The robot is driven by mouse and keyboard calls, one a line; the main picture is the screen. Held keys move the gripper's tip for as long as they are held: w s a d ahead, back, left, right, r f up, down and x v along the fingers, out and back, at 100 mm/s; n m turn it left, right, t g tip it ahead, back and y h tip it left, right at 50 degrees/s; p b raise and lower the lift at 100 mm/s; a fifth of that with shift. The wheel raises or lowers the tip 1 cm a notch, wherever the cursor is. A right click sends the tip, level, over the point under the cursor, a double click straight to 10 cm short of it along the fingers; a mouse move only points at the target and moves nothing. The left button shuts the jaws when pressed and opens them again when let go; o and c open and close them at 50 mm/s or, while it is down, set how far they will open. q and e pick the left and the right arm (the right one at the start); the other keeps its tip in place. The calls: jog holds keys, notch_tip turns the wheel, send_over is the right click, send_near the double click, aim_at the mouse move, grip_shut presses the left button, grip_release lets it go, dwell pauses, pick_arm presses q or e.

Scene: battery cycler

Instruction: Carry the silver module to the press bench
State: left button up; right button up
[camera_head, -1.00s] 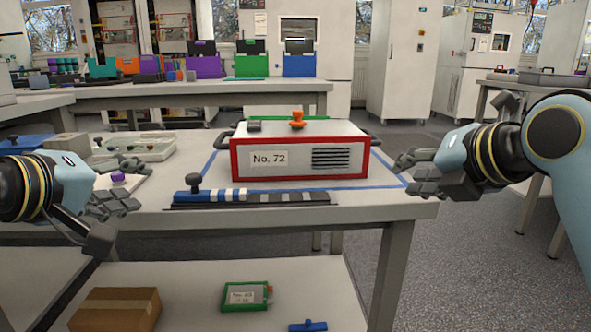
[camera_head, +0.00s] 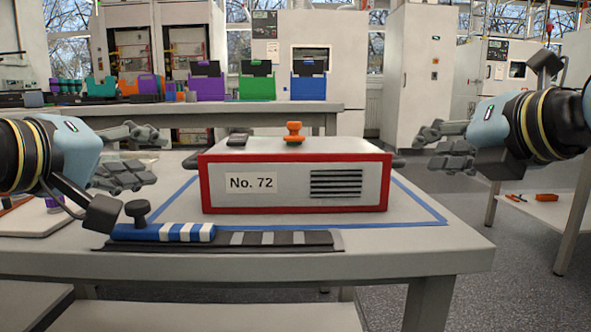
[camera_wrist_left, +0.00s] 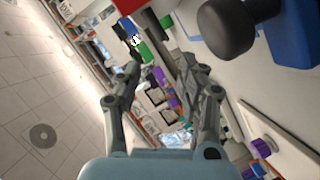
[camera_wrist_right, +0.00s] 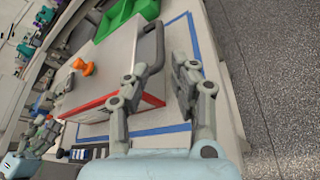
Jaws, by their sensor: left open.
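The silver module (camera_head: 295,185), labelled No. 72, has a red front frame, a slotted vent and an orange knob on top. It rests on the table inside a blue tape outline. It has a dark handle at each side, and the right one (camera_wrist_right: 154,50) shows beyond my fingers in the right wrist view. My left gripper (camera_head: 128,178) is open and empty, left of the module and apart from it. My right gripper (camera_head: 445,150) is open and empty, right of the module with a gap to its handle. I cannot tell which surface is the press bench.
A blue-and-white striped slide with a black knob (camera_head: 137,211) lies along a dark rail in front of the module. A back table (camera_head: 200,117) carries coloured bins. Another table (camera_head: 553,212) stands at right. Grey floor (camera_head: 520,262) is open between.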

aim_at(192, 156)
pick_arm(q)
jog(key=x, duration=1.1)
pick_arm(e)
jog(key=x, duration=1.1)
jog(key=shift+s+f, duration=0.1)
pick_arm(q)
jog(key=c, duration=0.5)
pick_arm(e)
jog(key=c, duration=0.5)
pick_arm(q)
grip_shut()
pick_arm(e)
grip_shut()
pick_arm(q)
jog(key=shift+f, duration=0.1)
